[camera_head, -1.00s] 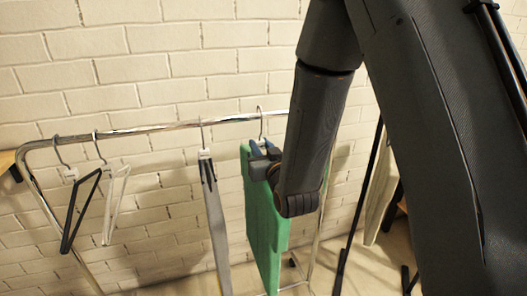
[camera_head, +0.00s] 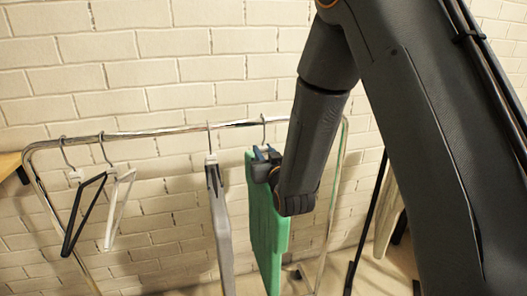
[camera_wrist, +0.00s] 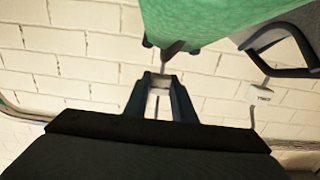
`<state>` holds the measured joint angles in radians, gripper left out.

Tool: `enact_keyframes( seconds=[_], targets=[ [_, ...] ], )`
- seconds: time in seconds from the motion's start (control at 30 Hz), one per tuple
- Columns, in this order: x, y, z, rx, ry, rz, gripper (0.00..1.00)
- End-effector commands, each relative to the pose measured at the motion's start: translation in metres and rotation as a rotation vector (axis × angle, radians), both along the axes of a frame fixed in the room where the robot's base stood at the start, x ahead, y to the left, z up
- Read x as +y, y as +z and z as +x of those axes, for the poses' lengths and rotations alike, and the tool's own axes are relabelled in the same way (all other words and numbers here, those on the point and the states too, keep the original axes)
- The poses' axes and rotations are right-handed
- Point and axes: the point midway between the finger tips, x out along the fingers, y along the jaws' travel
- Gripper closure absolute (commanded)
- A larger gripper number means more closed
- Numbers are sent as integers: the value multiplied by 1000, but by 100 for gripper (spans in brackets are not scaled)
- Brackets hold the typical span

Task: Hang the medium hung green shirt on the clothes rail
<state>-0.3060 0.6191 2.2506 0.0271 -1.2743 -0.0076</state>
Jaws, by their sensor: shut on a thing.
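The green shirt (camera_head: 267,225) hangs upright and edge-on from its hanger in the head view. Its hook (camera_head: 263,130) is at the clothes rail (camera_head: 160,132); I cannot tell whether it rests on the bar. My gripper (camera_head: 266,156) is at the hanger's neck, just above the shirt's top, and partly hidden by my forearm. In the wrist view, my gripper (camera_wrist: 160,82) is shut on the hanger's neck, with the green cloth (camera_wrist: 205,20) right in front of it.
A grey garment (camera_head: 221,230) on a hanger hangs just left of the shirt. A black hanger (camera_head: 82,215) and a white hanger (camera_head: 116,210) hang at the rail's left. The bar between is clear. A brick wall (camera_head: 150,75) stands behind.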

Motion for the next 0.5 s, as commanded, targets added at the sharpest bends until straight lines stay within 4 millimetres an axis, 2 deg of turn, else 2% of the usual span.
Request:
enact_keyframes(
  seconds=[0.2, 0.23, 0.33, 0.5],
  targets=[
    [0, 1, 0, -2, 0, 1, 99],
    [0, 1, 0, -2, 0, 1, 73],
    [0, 1, 0, -2, 0, 1, 57],
    [0, 1, 0, -1, 0, 0, 55]
  ],
)
